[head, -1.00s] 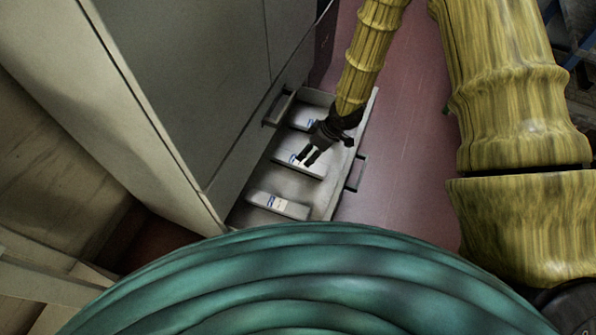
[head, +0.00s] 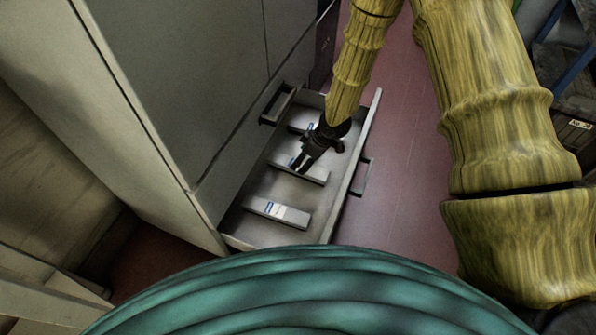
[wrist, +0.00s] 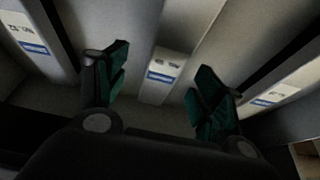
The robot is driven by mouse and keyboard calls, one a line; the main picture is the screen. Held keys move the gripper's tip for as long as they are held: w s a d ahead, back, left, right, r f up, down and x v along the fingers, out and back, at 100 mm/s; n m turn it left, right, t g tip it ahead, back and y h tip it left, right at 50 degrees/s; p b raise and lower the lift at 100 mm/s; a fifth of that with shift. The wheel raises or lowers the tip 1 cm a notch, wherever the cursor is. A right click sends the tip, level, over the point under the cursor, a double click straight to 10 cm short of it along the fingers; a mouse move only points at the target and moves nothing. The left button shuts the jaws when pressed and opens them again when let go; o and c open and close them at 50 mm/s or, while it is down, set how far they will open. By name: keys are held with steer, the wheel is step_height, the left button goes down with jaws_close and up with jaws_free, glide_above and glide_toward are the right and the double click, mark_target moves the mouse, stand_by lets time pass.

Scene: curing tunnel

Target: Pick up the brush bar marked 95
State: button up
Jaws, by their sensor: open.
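Three pale grey brush bars with white and blue labels lie apart in an open drawer (head: 250,229). In the head view they are a near bar (head: 277,211), a middle bar (head: 315,175) and a far bar (head: 299,128), partly hidden by my arm. My gripper (head: 299,168) is open and empty over the middle bar. In the wrist view the middle bar (wrist: 163,72) shows between the two green-padded fingers, with one bar (wrist: 36,45) at left and another (wrist: 275,93) at right. The label numbers are too blurred to tell which is 95.
A tall grey cabinet (head: 200,80) stands left of the drawer. The drawer's front wall with its handle (head: 361,177) is close to my gripper's right. Another handle (head: 277,104) sticks out at the far left of the drawer. Red floor (head: 408,190) is clear to the right.

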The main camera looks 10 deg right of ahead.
mark_target(298, 169)
steer(key=shift+s+b+x, duration=0.15)
steer(key=shift+b+x, duration=0.9)
steer(key=shift+x, duration=0.3)
steer(key=shift+s+b+x, duration=0.2)
steer(key=shift+b+x, duration=0.8)
steer(key=shift+x, duration=0.35)
steer(key=shift+a, duration=0.15)
steer(key=c, duration=1.3)
